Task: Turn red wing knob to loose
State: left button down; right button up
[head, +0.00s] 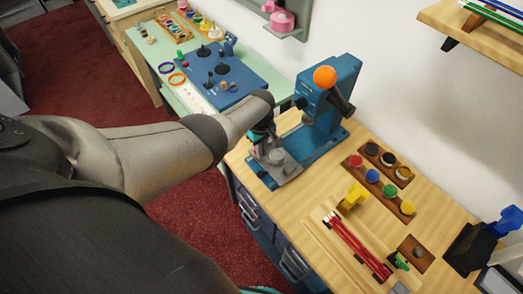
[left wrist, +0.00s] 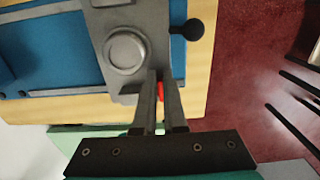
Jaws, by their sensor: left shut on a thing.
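The red wing knob (left wrist: 160,91) shows as a small red patch between the fingers of my left gripper (left wrist: 161,80) in the left wrist view. The fingers are shut on it and cover most of it, so its turn angle cannot be told. The knob is at the edge of a grey metal plate (left wrist: 101,30) with a round raised disc (left wrist: 125,51). In the head view my left gripper (head: 264,146) is at the near left of the blue press (head: 318,125), and I cannot make out the knob there. My right gripper is not in view.
To the right on the wooden counter (head: 310,190) are a rack of coloured pots (head: 372,176) and a tray with red rods (head: 355,241).

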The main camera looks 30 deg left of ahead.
pick_arm(q)
jog(key=shift+w+a+r, duration=0.25)
jog(key=shift+w+a, duration=0.05)
jog(key=shift+a, duration=0.15)
jog(key=c, duration=1)
grip_release()
jog(key=shift+o, duration=0.8)
jog(key=shift+f, duration=0.1)
jog(key=shift+o, duration=0.3)
jog(key=shift+s+d, duration=0.1)
jog(key=shift+s, duration=0.05)
notch_tip(320, 180, up, 3)
jog(key=p, duration=0.2)
jog(key=shift+d+p, duration=0.1)
jog(key=shift+p, duration=0.2)
jog(key=shift+r, duration=0.3)
notch_tip(320, 180, up, 12)
jog(key=shift+f, duration=0.2)
